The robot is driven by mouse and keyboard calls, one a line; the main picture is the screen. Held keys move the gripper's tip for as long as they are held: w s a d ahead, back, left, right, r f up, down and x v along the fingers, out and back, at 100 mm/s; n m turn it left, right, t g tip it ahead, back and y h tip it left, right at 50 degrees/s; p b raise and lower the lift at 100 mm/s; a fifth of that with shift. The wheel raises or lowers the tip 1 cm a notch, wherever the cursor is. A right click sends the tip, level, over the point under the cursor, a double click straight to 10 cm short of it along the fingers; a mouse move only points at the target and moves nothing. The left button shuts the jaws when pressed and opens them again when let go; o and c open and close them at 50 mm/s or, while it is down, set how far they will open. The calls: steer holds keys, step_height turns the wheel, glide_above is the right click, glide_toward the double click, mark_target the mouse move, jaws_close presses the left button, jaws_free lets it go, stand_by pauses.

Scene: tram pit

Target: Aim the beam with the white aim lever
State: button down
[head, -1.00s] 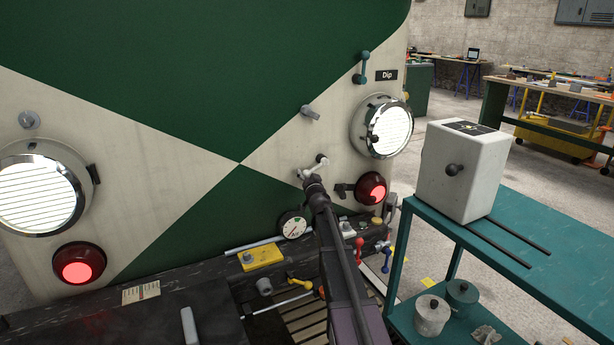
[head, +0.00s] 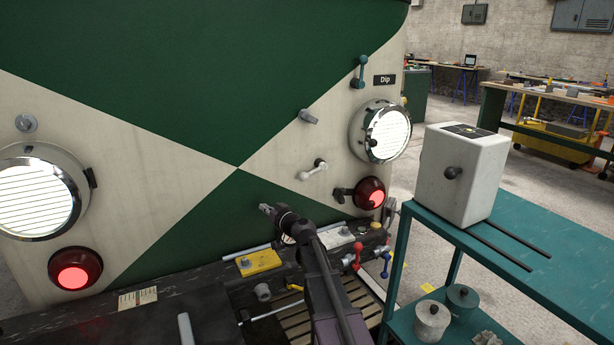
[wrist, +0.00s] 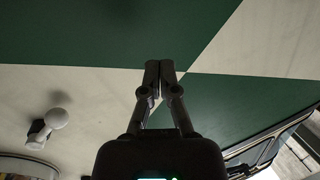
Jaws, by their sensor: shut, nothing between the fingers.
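The white aim lever (head: 313,169) is mounted on the pale wedge of the tram front, between the crossing point and the right red lamp, its knob end pointing down-left. A pale-knobbed lever, likely the same one, shows at lower left in the wrist view (wrist: 45,128). The right headlamp (head: 388,135) is lit, with louvre lines across it. My gripper (head: 265,209) is in front of the lower green wedge, below and left of the lever and apart from it. In the wrist view its fingers (wrist: 160,66) are together and empty.
A grey lever (head: 309,116) and a teal lever (head: 361,72) by the "Dip" label sit above. A red lamp (head: 369,193) is right of the white lever. A teal cart (head: 520,230) bearing a white box (head: 462,175) stands at right. A cluttered ledge (head: 200,285) runs below.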

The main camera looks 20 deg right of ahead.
steer(key=s+a+f+n+g, duration=0.2)
steer(key=s+a+f+g, duration=0.35)
steer(key=s, duration=0.25)
steer(key=s+a+f+n+g, duration=0.1)
steer(key=s+a+f+g, duration=0.35)
steer(key=s+a, duration=0.2)
steer(key=s+d+f+m+g+h+p, duration=0.1)
steer(key=s+d+f+m+g+h, duration=0.15)
steer(key=s, duration=0.75)
steer(key=s+d+f+m+g+h, duration=0.1)
steer(key=s+d+f+g+h, duration=0.25)
steer(key=s, duration=0.55)
steer(key=w+d+r+n+t+y+p, duration=0.1)
steer(key=w+d+r+n+t+p, duration=0.25)
steer(key=w+r, duration=0.5)
steer(key=w+d+r+t+y+p, duration=0.2)
steer(key=w+d+r+t+p, duration=0.25)
steer(key=w, duration=0.65)
steer(key=w+d+r+t+h+p, duration=0.1)
steer(key=w+d+r+t+p, duration=0.2)
steer(key=d+r, duration=0.4)
steer(key=w+d+r+t+h+p, duration=0.2)
steer(key=w+d+r+t+p, duration=0.1)
steer(key=w+d+r+p, duration=0.2)
step_height(320, 180, up, 3)
steer(key=shift+w+d+r, duration=0.2)
steer(key=shift+w+d, duration=0.2)
steer(key=shift+d, duration=0.75)
